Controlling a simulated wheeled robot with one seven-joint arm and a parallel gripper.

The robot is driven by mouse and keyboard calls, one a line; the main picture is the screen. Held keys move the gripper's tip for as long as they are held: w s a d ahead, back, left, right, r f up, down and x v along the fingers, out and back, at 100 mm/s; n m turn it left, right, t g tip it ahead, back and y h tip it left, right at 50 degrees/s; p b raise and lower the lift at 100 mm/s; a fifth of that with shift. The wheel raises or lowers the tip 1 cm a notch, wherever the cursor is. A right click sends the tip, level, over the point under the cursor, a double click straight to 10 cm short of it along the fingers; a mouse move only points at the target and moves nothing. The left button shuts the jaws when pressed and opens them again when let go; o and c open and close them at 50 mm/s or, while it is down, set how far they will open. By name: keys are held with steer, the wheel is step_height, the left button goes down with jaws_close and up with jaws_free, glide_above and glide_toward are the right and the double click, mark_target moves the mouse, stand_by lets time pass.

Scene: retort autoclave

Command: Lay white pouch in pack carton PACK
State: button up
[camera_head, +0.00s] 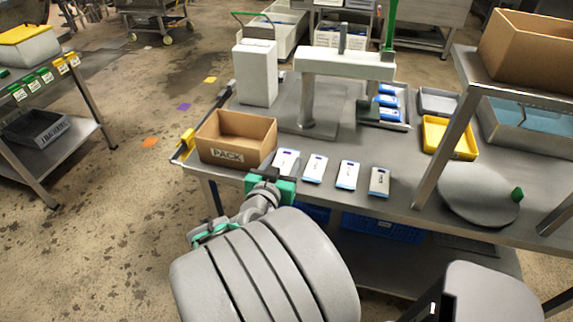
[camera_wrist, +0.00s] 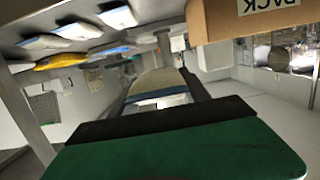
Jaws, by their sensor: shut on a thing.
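The PACK carton (camera_head: 258,152) is an open brown box at the left end of the steel table, with its label facing me. Its visible inside looks empty. A corner of the carton (camera_wrist: 225,22) shows at top right in the wrist view. My gripper (camera_head: 266,177) is at the table's front edge, just right of the carton. It is shut on a white pouch with a blue band (camera_wrist: 158,88), which sticks out beyond the dark fingers. In the head view this pouch (camera_head: 286,160) is the leftmost of the row, partly behind the gripper. I cannot tell its height above the table.
Three more pouches (camera_head: 348,175) lie in a row to the right. A white scanner-like arch (camera_head: 345,62) and a white box (camera_head: 257,75) stand behind. A yellow tray (camera_head: 450,138) and a round grey plate (camera_head: 478,195) are farther right.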

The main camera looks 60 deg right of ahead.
mark_target(286, 153)
steer(key=w+d+f+b, duration=0.1)
steer(key=d+f, duration=0.2)
steer(key=d, duration=0.1)
steer(key=w+d+f+b, duration=0.2)
steer(key=d+f, duration=0.1)
steer(key=d, duration=0.1)
steer(key=w+d+f+b, duration=0.2)
steer(key=d+f, duration=0.1)
steer(key=d, duration=0.1)
steer(key=shift+f, duration=0.15)
steer(key=f+b, duration=0.1)
steer(key=d+f+b, duration=0.1)
steer(key=f, duration=0.1)
steer(key=shift+w, duration=0.15)
steer(key=shift+a+f+b, duration=0.1)
steer(key=shift+f+b, duration=0.35)
steer(key=shift+b, duration=0.1)
steer(key=o, duration=1.4)
steer(key=shift+r, duration=0.1)
steer(key=shift+o, duration=0.2)
steer(key=shift+r+p, duration=0.1)
steer(key=shift+p, duration=0.3)
